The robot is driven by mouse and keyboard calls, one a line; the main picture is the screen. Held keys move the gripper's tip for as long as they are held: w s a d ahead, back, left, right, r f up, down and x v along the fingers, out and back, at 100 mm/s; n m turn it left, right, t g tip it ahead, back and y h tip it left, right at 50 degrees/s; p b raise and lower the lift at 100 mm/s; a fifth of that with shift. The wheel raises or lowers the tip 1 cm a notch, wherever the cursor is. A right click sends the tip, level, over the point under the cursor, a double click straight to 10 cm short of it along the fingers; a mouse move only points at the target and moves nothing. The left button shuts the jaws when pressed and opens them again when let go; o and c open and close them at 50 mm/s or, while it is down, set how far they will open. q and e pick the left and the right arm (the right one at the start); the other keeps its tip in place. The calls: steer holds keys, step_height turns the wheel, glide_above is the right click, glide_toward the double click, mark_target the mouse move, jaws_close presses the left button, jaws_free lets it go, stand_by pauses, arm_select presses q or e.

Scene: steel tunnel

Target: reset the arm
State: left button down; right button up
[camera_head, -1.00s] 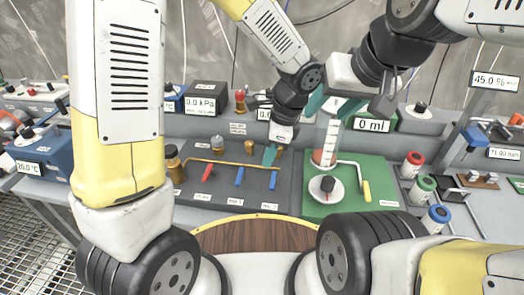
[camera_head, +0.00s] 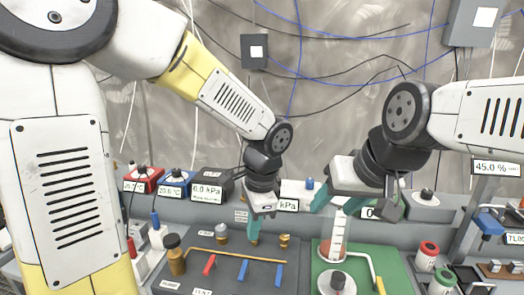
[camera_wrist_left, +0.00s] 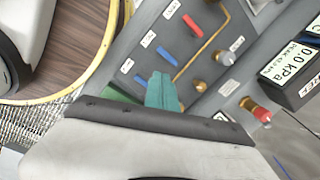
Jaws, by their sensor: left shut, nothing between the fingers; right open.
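My left gripper (camera_head: 254,229) is shut and empty. Its teal fingers point down above the dark valve panel (camera_head: 262,270), between the brass fittings at its back. In the left wrist view its closed fingers (camera_wrist_left: 162,92) show over the panel. My right gripper (camera_head: 338,203) is open, its teal fingers apart above the green board (camera_head: 395,262), near the clear graduated cylinder (camera_head: 337,238). The cylinder's top is close to the fingers; I cannot tell whether they touch.
A 0.0 kPa display (camera_head: 207,189) stands behind.

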arm_select(q)
steer(key=s+a+r+n+t+h, duration=0.3)
steer(key=s+a+r+n+t, duration=0.2)
steer(key=a+r+n, duration=0.6)
steer(key=s+a+n, duration=0.1)
steer(key=s+n, duration=0.1)
steer(key=n, duration=0.1)
steer(key=shift+a+r+h, duration=0.2)
steer(key=shift+r+h, duration=0.05)
steer(key=shift+h, duration=0.05)
